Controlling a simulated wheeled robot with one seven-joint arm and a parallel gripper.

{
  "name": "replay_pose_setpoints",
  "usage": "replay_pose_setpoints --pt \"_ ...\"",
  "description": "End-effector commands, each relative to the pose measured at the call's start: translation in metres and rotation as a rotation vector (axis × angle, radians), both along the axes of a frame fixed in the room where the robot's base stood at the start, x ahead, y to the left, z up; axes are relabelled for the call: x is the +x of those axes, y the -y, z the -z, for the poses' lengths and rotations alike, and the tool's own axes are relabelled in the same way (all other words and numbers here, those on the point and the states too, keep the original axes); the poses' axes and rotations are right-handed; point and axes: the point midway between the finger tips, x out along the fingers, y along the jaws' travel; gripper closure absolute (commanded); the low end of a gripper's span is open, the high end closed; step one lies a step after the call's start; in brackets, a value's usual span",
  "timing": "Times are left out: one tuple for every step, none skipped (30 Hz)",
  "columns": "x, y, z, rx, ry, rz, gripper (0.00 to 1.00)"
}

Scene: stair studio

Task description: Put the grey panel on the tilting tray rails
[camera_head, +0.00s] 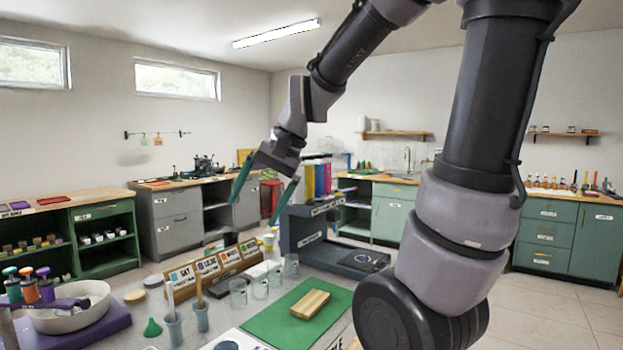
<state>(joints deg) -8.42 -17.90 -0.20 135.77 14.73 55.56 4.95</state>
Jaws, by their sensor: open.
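My gripper (253,212) hangs above the back of the worktable, its two teal fingers spread apart with nothing between them. Beyond and right of it stands a dark grey machine (300,232) with a row of coloured containers on top. A low, flat dark base (345,258) extends from it towards the right front, with a small dark item lying on it. I cannot make out for sure which part is the grey panel or the tilting tray rails. My arm hides part of the table's right side.
A green mat (265,327) with a wooden block (311,304) lies in front. Clear glasses (238,292), a wooden label rack (180,285), cups holding sticks (173,328) and a white bowl (72,308) crowd the left. Cabinets (178,215) line the walls.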

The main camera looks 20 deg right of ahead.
Motion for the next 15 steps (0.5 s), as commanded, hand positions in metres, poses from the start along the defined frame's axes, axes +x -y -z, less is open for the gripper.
replay_pose_setpoints --pt "-0.011 0.017 -0.014 -0.035 0.075 -0.003 0.00" --pt "-0.017 0.026 -0.020 -0.058 0.114 -0.005 0.00" --pt "-0.025 0.037 -0.026 -0.089 0.160 -0.010 0.00" --pt "-0.030 0.045 -0.031 -0.114 0.194 -0.013 0.00" --pt "-0.035 0.052 -0.035 -0.137 0.226 -0.015 0.00" --pt "-0.042 0.061 -0.040 -0.166 0.263 -0.016 0.00" --pt "-0.047 0.067 -0.043 -0.187 0.288 -0.018 0.00" --pt "-0.051 0.072 -0.046 -0.206 0.311 -0.019 0.00" --pt "-0.056 0.077 -0.048 -0.228 0.335 -0.019 0.00" --pt "-0.059 0.081 -0.050 -0.242 0.351 -0.020 0.00" --pt "-0.061 0.084 -0.051 -0.254 0.363 -0.020 0.00" --pt "-0.064 0.087 -0.053 -0.266 0.377 -0.020 0.00" --pt "-0.065 0.089 -0.053 -0.275 0.384 -0.021 0.00" --pt "-0.067 0.090 -0.054 -0.280 0.389 -0.021 0.00" --pt "-0.067 0.091 -0.054 -0.284 0.393 -0.022 0.00"
